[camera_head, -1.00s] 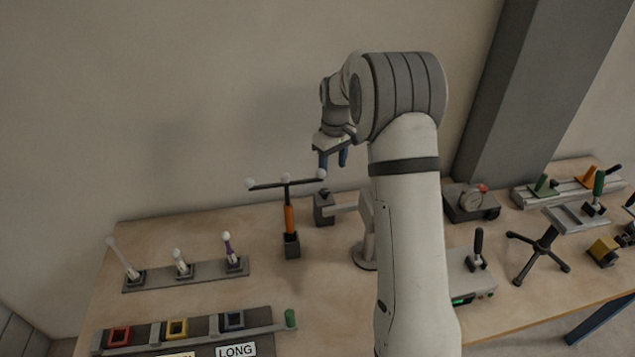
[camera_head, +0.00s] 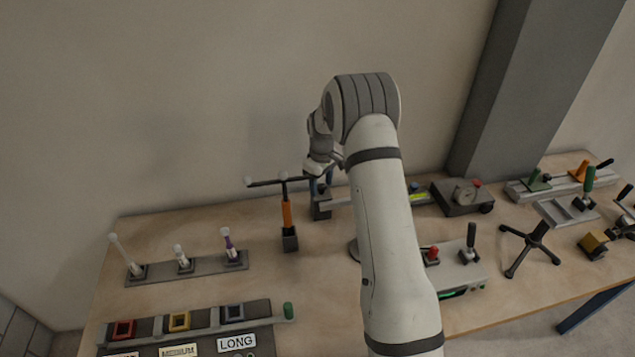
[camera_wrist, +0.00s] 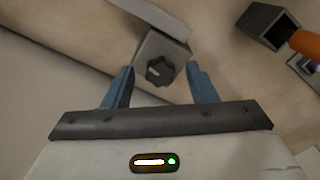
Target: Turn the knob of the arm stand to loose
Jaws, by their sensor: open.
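The arm stand's knob (camera_wrist: 160,71) is dark and lobed, on the end face of a grey block (camera_wrist: 150,48) in the wrist view. My gripper (camera_wrist: 162,85) is open, with one blue finger on each side of the knob and block. A gap shows between the fingers and the knob, and I cannot tell the depth. In the head view my gripper (camera_head: 322,185) is over the stand's dark block (camera_head: 322,208) at the back of the table, and the knob is hidden there.
A T-shaped holder with an orange handle (camera_head: 287,215) stands close to the left of my gripper; its crossbar end is very near. The wall is close behind.

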